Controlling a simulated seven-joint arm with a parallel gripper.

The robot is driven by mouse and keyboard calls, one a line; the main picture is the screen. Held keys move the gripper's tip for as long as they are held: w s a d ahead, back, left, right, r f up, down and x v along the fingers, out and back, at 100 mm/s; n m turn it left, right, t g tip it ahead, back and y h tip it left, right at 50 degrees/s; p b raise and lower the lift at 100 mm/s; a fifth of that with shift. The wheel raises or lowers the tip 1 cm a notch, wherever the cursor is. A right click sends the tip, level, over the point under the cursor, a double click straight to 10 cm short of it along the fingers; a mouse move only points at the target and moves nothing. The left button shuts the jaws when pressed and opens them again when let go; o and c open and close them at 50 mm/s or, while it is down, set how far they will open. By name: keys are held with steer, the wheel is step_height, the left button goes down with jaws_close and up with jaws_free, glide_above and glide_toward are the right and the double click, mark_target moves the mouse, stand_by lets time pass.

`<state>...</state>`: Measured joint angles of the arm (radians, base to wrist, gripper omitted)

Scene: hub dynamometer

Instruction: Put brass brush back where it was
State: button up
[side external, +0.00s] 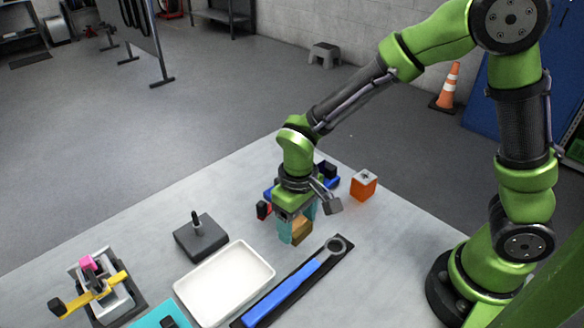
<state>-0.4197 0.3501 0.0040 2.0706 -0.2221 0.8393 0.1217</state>
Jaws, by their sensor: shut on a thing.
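My gripper (296,228) points down over the table right of the white tray, with teal fingers. It is shut on a golden-brown block (302,231), which appears to be the brass brush. The gripper hides part of the block, and I cannot tell whether it touches the table. No marked place for the brush can be made out.
A white tray (191,298) and a blue wrench (291,291) on a black strip lie in front. A grey block with a post (201,238) stands left. An orange cube (364,185) and blue parts (332,182) are close behind the gripper. A yellow-armed fixture (97,291) stands far left.

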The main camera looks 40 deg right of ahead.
steer(key=w, duration=0.1)
steer(key=w+a, duration=0.1)
steer(key=w, duration=0.1)
steer(key=w+a, duration=0.1)
steer(key=shift+w+f, duration=0.2)
steer(key=shift+w, duration=0.05)
steer(key=shift+w+a+f, duration=0.15)
steer(key=shift+w+f, duration=0.15)
steer(key=shift+f, duration=0.3)
steer(key=shift+w+a+f, duration=0.15)
steer(key=shift+w+f, duration=0.15)
steer(key=shift+f, duration=0.75)
steer(key=o, duration=1)
steer(key=shift+f, duration=0.1)
